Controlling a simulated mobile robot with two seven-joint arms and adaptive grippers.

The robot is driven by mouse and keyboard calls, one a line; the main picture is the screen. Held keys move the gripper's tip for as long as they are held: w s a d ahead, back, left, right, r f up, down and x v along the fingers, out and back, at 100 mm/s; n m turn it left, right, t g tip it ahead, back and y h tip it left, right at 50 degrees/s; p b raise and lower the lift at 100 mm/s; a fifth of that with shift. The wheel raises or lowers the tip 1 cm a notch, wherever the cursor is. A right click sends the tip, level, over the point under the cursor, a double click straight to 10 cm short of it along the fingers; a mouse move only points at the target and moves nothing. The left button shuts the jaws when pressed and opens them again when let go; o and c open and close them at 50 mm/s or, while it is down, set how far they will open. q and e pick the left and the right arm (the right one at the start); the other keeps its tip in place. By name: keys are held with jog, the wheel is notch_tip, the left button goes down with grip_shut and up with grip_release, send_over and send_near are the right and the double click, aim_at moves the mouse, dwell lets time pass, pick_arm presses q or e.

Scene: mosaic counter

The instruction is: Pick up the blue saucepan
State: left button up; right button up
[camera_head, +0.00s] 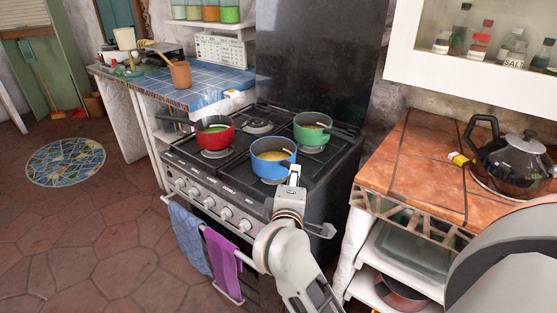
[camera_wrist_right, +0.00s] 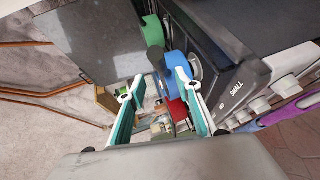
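The blue saucepan (camera_head: 270,168) stands on the front right part of the stove top, with yellowish contents. In the head view my right gripper (camera_head: 294,176) is at its near right side, over the stove's front edge. In the right wrist view the fingers of my right gripper (camera_wrist_right: 154,86) are spread. The blue saucepan (camera_wrist_right: 176,66) shows just beyond the fingertips, partly behind one finger. Its dark handle (camera_wrist_right: 157,56) appears to reach toward the gap between the fingers. I cannot tell whether anything touches. My left gripper is in neither view.
A red pan (camera_head: 216,138) stands at the left of the stove (camera_head: 250,195) and a green pan (camera_head: 310,134) at the back right. Towels (camera_head: 224,262) hang in front. A tiled counter (camera_head: 410,185) with a kettle (camera_head: 512,160) is at the right.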

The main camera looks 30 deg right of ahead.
jog(key=shift+a+p+x, duration=0.25)
jog(key=shift+p+x, duration=0.4)
jog(key=shift+x, duration=3.25)
jog(key=shift+w+f, duration=0.1)
jog(key=shift+w, duration=0.05)
grip_shut()
